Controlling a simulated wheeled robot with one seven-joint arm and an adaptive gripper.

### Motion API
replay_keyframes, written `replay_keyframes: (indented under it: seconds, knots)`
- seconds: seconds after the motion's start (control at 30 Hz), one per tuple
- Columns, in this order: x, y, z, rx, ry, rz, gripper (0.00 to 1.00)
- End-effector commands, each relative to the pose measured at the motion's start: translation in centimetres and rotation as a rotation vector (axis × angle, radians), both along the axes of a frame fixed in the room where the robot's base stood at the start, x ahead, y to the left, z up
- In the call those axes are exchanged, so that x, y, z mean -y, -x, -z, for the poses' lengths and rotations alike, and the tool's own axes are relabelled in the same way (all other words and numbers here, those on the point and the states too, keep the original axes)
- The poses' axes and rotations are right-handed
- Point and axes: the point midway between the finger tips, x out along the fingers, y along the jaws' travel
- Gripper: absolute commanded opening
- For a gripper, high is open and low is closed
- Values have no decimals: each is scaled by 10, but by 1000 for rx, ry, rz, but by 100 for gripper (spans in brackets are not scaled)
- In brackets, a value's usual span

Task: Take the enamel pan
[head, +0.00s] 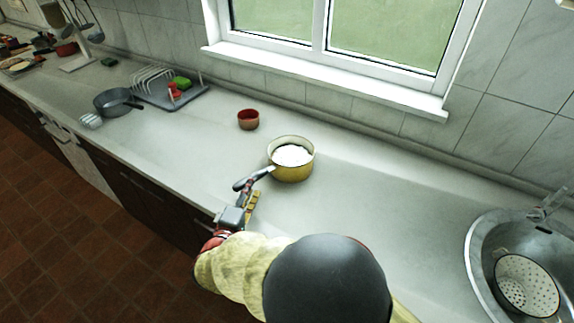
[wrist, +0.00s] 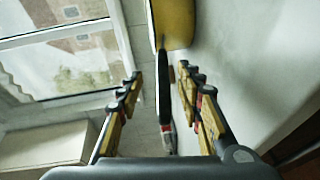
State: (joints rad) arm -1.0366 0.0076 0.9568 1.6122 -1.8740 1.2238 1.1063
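The yellow enamel pan (head: 291,172) stands upright on the counter, with something white inside. Its dark handle (head: 250,179) points left and toward the counter's front. My gripper (head: 246,203) is at the handle. In the wrist view my gripper (wrist: 162,78) is open. The dark handle (wrist: 163,98) runs between its two fingers, with visible gaps on both sides, more to the left. Part of the yellow pan body (wrist: 178,22) shows at the top of that view. In the head view my arm hides part of the counter's front edge.
A small red-brown bowl (head: 248,120) stands behind and left of the pan. A dark pan (head: 115,102) and a dish rack (head: 170,92) are farther left. A sink with a colander (head: 527,285) is at right. The counter right of the pan is clear.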

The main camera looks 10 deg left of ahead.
Motion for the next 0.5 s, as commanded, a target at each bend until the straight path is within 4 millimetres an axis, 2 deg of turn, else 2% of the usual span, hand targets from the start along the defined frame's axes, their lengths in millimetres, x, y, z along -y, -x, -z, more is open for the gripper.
replay_keyframes:
  seconds: [0.1,0.37,0.5]
  knots:
    - [3,-13,3,0,0,3,36]
    - [8,-34,10,-2,2,5,36]
    - [13,-54,16,-1,1,6,36]
